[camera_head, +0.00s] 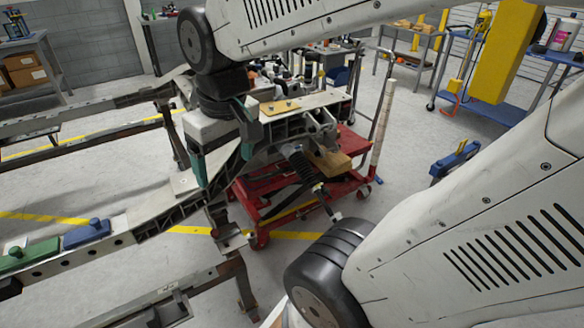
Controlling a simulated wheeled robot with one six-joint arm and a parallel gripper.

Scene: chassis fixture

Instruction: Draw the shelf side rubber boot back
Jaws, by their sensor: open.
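A black ribbed rubber boot (299,163) sits on the steering linkage under the front of the chassis, right of centre in the head view. A thin rod with a light end runs from it down to the right. I cannot tell whether this is the shelf side boot, and no second boot shows clearly. My gripper (223,168) points down, with its teal fingers apart and nothing seen between them. It is left of the boot and clear of it in the picture. It hides part of the chassis behind it.
The chassis rail (150,212) runs to the lower left, with green (28,254) and blue (87,233) blocks on it. A red cart (262,226) with a wooden block (331,163) stands beneath the front. A pale upright pole (382,125) stands at right. My arm covers the right side.

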